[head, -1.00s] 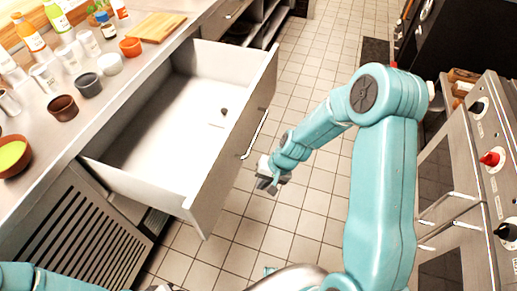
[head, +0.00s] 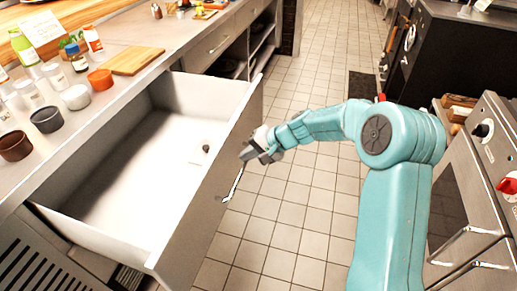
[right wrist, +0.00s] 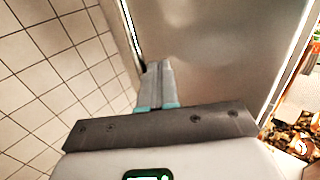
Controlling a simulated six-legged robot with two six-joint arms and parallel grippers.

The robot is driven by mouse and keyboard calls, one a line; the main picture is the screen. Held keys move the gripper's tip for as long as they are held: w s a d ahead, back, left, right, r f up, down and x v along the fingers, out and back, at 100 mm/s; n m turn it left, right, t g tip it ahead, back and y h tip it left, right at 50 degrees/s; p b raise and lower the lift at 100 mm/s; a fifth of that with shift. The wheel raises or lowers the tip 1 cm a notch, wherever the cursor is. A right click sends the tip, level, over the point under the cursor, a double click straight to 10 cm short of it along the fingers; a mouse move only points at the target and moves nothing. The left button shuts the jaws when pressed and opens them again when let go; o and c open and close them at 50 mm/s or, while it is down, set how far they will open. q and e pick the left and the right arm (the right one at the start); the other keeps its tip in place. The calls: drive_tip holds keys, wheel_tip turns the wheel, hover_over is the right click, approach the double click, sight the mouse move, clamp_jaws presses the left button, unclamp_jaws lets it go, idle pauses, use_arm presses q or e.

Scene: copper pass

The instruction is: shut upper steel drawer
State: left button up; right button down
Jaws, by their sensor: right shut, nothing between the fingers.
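The upper steel drawer (head: 215,185) stands pulled far out from under the counter, its inside bare except for a small dark object (head: 206,148) near the front. A bar handle (head: 233,186) is on its front panel. My right gripper (head: 247,156) is shut and empty, close to the outside of the front panel near the handle's upper end. In the right wrist view the shut fingers (right wrist: 157,75) point at the steel front panel (right wrist: 215,50); I cannot tell whether they touch it. My left gripper is not in view.
The counter (head: 165,65) holds several cups, bottles and a cutting board (head: 137,60) above the drawer. An oven (head: 465,190) with red and black knobs stands at the right. The tiled floor (head: 310,210) between is clear.

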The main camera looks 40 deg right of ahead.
drive_tip(key=shift+w+a+f, duration=0.25)
drive_tip(key=shift+w+f, duration=0.1)
drive_tip(key=shift+f, duration=0.1)
drive_tip(key=shift+w+a, duration=0.1)
drive_tip(key=shift+a, duration=0.05)
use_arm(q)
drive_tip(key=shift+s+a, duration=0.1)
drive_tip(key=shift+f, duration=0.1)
use_arm(e)
drive_tip(key=shift+f, duration=0.15)
